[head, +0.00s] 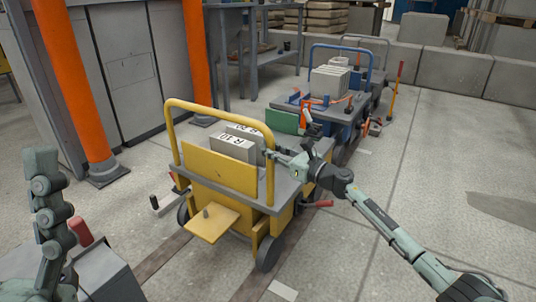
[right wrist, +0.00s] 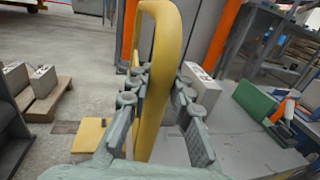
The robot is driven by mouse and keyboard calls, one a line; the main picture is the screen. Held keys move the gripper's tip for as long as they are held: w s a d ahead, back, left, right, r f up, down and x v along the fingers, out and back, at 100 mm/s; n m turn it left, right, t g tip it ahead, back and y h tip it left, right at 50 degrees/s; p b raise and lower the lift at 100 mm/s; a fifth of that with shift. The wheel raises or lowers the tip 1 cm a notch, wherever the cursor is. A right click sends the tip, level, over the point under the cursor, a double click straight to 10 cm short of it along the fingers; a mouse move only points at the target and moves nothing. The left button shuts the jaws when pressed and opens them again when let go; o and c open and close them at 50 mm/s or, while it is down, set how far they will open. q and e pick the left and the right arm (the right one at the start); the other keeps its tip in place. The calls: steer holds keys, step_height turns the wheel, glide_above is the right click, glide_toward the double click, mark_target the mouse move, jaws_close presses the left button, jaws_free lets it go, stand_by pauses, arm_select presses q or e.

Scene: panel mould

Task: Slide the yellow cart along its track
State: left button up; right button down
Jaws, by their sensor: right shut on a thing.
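The yellow cart (head: 225,190) stands upright over dark track strips (head: 160,268) in the floor, in the middle of the head view. Its tall yellow push handle (head: 168,125) rises at the near end, and grey blocks marked R 10 (head: 236,146) lie on its deck. My right gripper (head: 270,155) is shut on the right upright of the handle. In the right wrist view, the yellow handle bar (right wrist: 158,60) passes between the fingers of my right gripper (right wrist: 158,92). Part of my left arm shows at the left edge; its gripper is not in view.
A blue-handled cart (head: 340,100) with grey blocks stands just beyond the yellow cart, along the same line. An orange post (head: 72,80) and grey cabinets are at left. Concrete blocks (head: 460,72) line the back right. The floor at right is clear.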

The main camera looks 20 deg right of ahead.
steer(key=shift+d, duration=0.35)
steer(key=c, duration=1.3)
jaws_free()
steer(key=shift+a, duration=0.1)
steer(key=shift+s, duration=0.15)
steer(key=v, duration=1.2)
steer(key=shift+a, duration=0.1)
